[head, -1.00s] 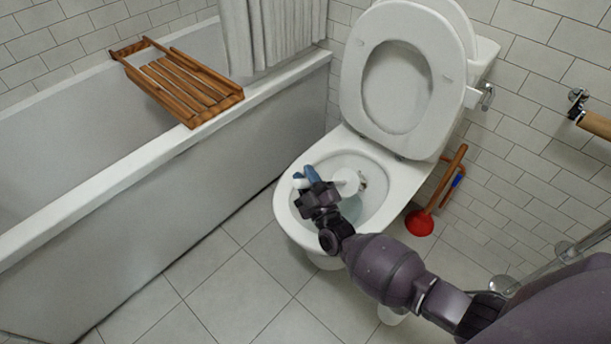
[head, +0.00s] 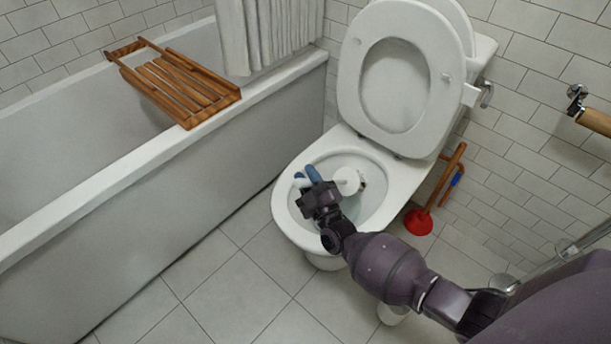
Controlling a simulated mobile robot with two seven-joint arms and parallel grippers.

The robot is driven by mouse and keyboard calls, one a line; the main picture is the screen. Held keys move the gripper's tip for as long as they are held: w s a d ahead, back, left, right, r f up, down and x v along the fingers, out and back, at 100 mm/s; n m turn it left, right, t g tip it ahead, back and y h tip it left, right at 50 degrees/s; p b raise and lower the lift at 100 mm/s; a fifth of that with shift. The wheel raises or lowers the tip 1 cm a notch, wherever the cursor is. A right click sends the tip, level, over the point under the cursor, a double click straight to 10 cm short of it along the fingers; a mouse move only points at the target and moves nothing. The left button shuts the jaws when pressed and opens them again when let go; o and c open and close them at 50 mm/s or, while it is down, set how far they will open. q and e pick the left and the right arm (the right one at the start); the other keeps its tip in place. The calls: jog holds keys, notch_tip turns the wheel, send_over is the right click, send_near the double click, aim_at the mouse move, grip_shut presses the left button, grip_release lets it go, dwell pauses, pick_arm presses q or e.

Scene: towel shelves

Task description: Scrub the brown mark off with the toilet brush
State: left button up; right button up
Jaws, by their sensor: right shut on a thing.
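The toilet (head: 285,218) stands with its lid and seat (head: 355,100) raised and its bowl open. My right gripper (head: 312,176), with blue fingertips, is over the left part of the bowl. It is shut on the white toilet brush (head: 347,181). A round white part of the brush points right over the bowl, and a white end of it shows left of the fingers. The bristles cannot be made out clearly. I cannot make out the brown mark; the brush and gripper cover part of the bowl. My left gripper is not in view.
A bathtub (head: 150,215) with a wooden rack (head: 180,85) across it runs along the left. A red plunger (head: 418,222) leans at the wall right of the toilet. A white container (head: 392,314) stands on the floor, partly behind my arm. Tiled floor at front left is clear.

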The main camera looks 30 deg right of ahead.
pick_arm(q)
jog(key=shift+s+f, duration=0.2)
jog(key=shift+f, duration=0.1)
